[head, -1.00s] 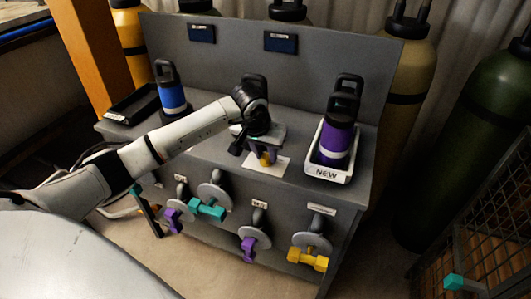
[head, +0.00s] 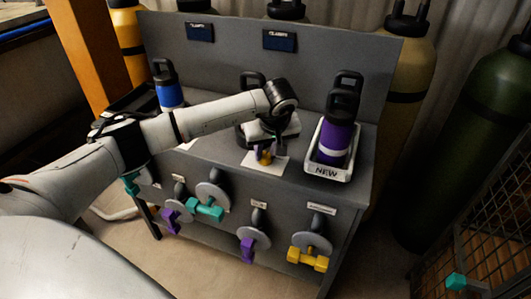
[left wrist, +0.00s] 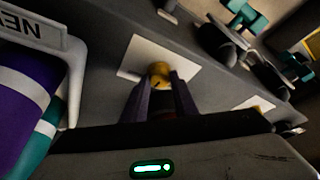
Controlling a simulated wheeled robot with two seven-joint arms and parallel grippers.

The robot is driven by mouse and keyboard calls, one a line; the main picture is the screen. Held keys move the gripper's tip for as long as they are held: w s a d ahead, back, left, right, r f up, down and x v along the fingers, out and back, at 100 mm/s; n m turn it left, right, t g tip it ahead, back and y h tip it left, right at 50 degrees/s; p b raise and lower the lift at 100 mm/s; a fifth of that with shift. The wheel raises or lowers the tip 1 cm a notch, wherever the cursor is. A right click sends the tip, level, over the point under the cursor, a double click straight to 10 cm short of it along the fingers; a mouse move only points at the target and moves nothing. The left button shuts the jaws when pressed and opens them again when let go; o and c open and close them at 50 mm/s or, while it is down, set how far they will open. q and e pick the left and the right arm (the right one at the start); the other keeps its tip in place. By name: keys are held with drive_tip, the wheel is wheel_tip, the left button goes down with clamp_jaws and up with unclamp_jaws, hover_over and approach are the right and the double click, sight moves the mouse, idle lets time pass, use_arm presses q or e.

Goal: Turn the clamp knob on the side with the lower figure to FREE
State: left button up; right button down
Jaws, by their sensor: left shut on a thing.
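My left gripper (head: 264,153) points down at the bench top. Its fingers are shut on a small yellow knob (left wrist: 159,72), which sits on a white plate (head: 281,166). In the left wrist view the two dark fingers (left wrist: 160,88) lie on either side of the knob. The plate also shows there (left wrist: 135,55); any writing on it is not readable. Two dark blue signs (head: 200,32) (head: 279,41) hang on the back panel, their small print too blurred to read. My right gripper is not in view.
A purple bottle (head: 335,137) stands in a white tray marked NEW (head: 327,172), right of my gripper. A blue bottle (head: 169,92) stands at the left. Front handles are purple (head: 247,250), teal (head: 206,208) and yellow (head: 307,259). Gas cylinders stand behind.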

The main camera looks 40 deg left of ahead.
use_arm(q)
drive_tip(key=n, duration=0.2)
drive_tip(key=n+g, duration=0.1)
drive_tip(key=n+g+y, duration=0.1)
drive_tip(key=n, duration=0.1)
drive_tip(key=shift+w+d+n+b, duration=0.1)
drive_tip(key=shift+w+n+b, duration=0.15)
drive_tip(key=shift+n+b, duration=0.1)
drive_tip(key=n+g, duration=0.1)
drive_tip(key=n, duration=0.2)
drive_tip(key=shift+w+n+b, duration=0.1)
drive_tip(key=shift+n+b, duration=0.15)
drive_tip(key=shift+b, duration=0.15)
drive_tip(key=shift+n+g, duration=0.4)
drive_tip(key=shift+n, duration=0.2)
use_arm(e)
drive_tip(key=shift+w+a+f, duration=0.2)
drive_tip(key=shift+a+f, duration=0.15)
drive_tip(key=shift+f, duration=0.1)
use_arm(q)
drive_tip(key=o, duration=1.1)
drive_tip(key=v, duration=1)
drive_tip(key=shift+r+b, duration=0.2)
drive_tip(key=shift+b, duration=0.2)
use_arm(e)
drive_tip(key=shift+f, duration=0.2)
